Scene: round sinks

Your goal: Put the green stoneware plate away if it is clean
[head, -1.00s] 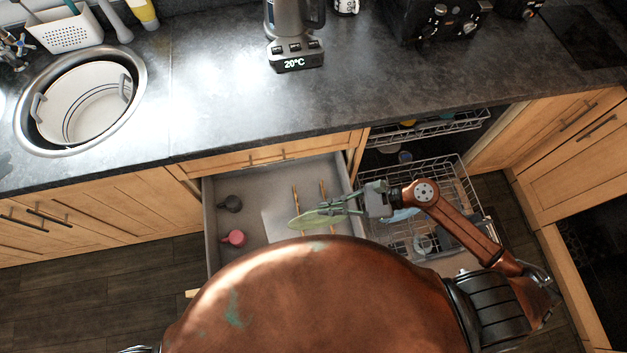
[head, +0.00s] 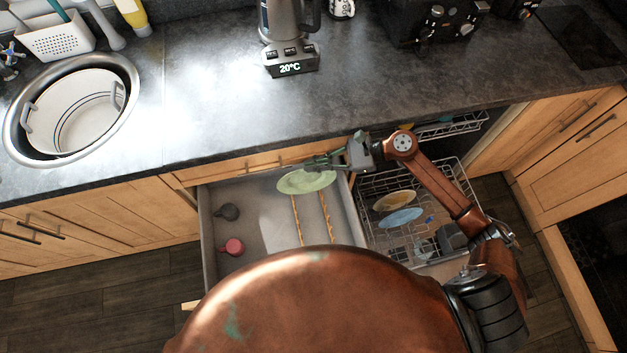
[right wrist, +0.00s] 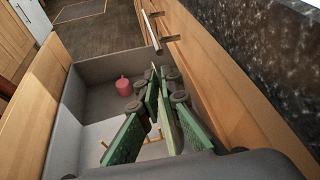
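The green stoneware plate (head: 303,183) is above the back right part of the open drawer (head: 272,226), near the counter front. My right gripper (head: 320,163) is shut on the plate's edge. In the right wrist view the plate (right wrist: 167,122) shows nearly edge-on between the green fingers (right wrist: 157,100). The plate face seen from the head is plain pale green; I make out no clear dirt, but it is small. My left gripper is not in view.
The drawer holds a dark cup (head: 229,211), a pink cup (head: 233,246) and wooden rails (head: 312,220). The open dishwasher rack (head: 375,212) on the right holds a yellowish plate (head: 395,201) and a blue plate (head: 401,218). The counter edge (head: 215,157) lies close behind the gripper.

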